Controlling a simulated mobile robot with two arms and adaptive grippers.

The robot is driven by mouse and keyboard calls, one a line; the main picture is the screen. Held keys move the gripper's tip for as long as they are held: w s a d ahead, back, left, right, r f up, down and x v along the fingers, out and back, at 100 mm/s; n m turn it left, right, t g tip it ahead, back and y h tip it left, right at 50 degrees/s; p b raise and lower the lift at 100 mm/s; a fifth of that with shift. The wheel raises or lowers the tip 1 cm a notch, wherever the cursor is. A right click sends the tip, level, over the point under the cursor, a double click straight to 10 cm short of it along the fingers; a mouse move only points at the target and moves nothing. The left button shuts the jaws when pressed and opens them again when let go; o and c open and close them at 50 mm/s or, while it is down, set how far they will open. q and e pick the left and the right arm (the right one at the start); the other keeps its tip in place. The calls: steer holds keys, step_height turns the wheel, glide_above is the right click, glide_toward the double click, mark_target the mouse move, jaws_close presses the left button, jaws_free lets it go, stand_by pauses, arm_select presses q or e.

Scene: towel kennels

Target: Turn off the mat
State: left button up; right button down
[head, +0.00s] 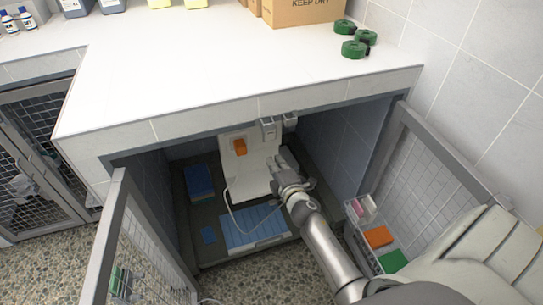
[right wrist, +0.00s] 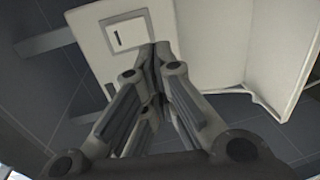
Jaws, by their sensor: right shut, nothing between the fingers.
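The open kennel (head: 185,240) under the counter holds a white upright panel (head: 235,180) with a small orange piece (head: 240,147) on it. A blue ribbed mat (head: 252,228) lies on the kennel floor, with a pale cable (head: 232,212) running down near it. My right gripper (head: 282,160) is inside the kennel, in front of the panel's right side. In the right wrist view its shut, empty fingertips (right wrist: 156,50) are near a framed plate (right wrist: 127,34) with a small dark mark, on a white surface. I cannot tell whether they touch. My left gripper is out of view.
Two grey boxes (head: 268,127) sit under the counter edge. Mesh doors stand open at left (head: 135,250) and right (head: 400,170). Folded blue cloths (head: 199,180) lie at the kennel's left. Green rolls (head: 354,48) and a cardboard box (head: 300,12) stand on the white counter.

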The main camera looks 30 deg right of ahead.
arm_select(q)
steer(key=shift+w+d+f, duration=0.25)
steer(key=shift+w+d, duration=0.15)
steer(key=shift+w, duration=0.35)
arm_select(e)
steer(key=f+v, duration=0.1)
steer(key=v, duration=0.5)
steer(key=shift+s+f, duration=0.15)
steer(key=shift+f, duration=0.05)
steer(key=shift+a, duration=0.1)
